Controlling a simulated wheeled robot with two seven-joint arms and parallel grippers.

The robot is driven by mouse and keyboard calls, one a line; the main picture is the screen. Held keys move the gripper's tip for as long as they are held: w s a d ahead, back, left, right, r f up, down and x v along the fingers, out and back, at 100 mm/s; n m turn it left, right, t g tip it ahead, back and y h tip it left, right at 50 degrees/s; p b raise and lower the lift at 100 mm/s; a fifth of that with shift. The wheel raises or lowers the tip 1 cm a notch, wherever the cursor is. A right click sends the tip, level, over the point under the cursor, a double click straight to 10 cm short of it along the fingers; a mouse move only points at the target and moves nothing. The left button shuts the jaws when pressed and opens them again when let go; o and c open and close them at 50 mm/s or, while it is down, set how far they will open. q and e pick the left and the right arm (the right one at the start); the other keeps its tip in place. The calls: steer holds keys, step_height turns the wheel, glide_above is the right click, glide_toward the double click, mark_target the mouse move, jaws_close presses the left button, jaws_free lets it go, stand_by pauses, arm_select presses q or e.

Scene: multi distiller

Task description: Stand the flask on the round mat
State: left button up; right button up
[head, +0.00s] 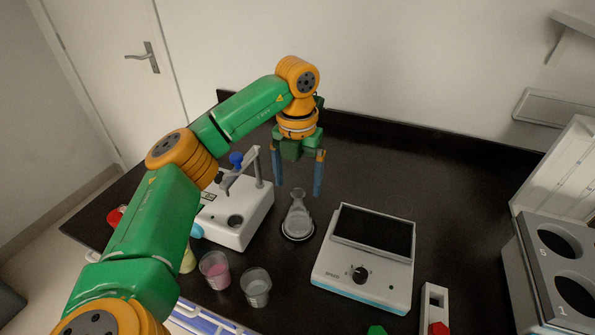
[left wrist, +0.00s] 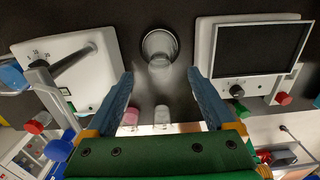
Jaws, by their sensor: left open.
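The clear glass flask (head: 297,218) stands upright on the small round mat (head: 298,239), between the two white machines. In the left wrist view the flask (left wrist: 159,48) shows from above, inside the ring of the mat (left wrist: 176,37). My left gripper (head: 298,190) points down with its blue fingers spread, near the flask's neck. In the left wrist view its fingertips (left wrist: 160,72) are apart, with nothing between them, and the flask appears just beyond them. My right gripper is not in view.
A white machine with a post (head: 236,212) stands left, and a dark-topped device with a dial (head: 362,258) stands right. A pink-filled beaker (head: 215,269) and a clear beaker (head: 256,287) are in front. A grey holed rack (head: 556,275) is far right. The back counter is clear.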

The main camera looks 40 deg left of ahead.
arm_select(q)
step_height(320, 180, up, 5)
steer(key=shift+f+p, duration=0.1)
steer(key=shift+p, duration=0.4)
